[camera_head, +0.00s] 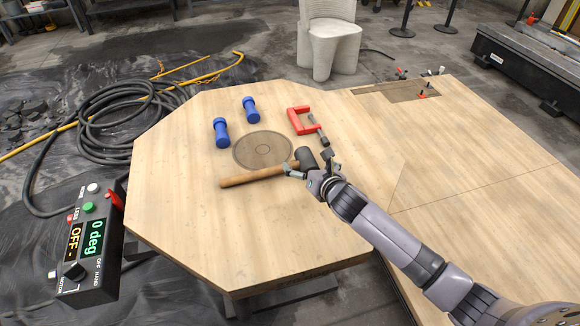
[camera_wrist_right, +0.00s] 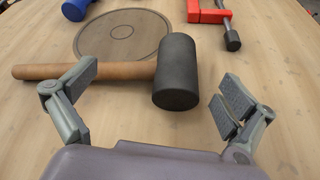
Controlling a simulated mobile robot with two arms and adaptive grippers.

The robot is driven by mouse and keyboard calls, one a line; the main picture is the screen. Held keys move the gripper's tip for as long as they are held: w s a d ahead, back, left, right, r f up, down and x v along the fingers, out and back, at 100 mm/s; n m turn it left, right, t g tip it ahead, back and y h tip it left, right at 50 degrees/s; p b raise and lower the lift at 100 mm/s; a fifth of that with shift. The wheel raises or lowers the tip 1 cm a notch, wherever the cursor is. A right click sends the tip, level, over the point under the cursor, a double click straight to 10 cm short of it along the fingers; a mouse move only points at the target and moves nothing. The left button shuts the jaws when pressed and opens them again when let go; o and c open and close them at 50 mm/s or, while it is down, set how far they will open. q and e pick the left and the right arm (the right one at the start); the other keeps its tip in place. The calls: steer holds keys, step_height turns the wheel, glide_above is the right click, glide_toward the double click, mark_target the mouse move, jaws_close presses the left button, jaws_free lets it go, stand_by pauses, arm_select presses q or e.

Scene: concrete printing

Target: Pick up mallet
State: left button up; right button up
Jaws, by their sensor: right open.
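The mallet lies on the wooden table, its brown wooden handle (camera_head: 252,177) pointing left and its black head (camera_head: 306,158) at the right end. In the right wrist view the black head (camera_wrist_right: 177,72) sits between the spread fingers, and the handle (camera_wrist_right: 115,72) runs left past the left finger. My right gripper (camera_head: 309,168) is open and empty, at the near side of the mallet head. In the right wrist view the gripper (camera_wrist_right: 160,95) has its left fingertip close to the handle; contact cannot be told. My left gripper is not in view.
The table (camera_head: 180,240) also bears two blue cylindrical tools (camera_head: 221,132), a red clamp (camera_head: 301,121) and a round inset disc (camera_head: 262,150). A control box (camera_head: 92,245) stands left of the table. The table's front left area is clear.

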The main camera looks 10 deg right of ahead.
mark_target(300, 160)
steer(key=x, duration=0.5)
steer(key=shift+c, duration=0.4)
steer(key=c, duration=2.2)
steer(key=shift+w+a+r, duration=0.1)
jaws_close()
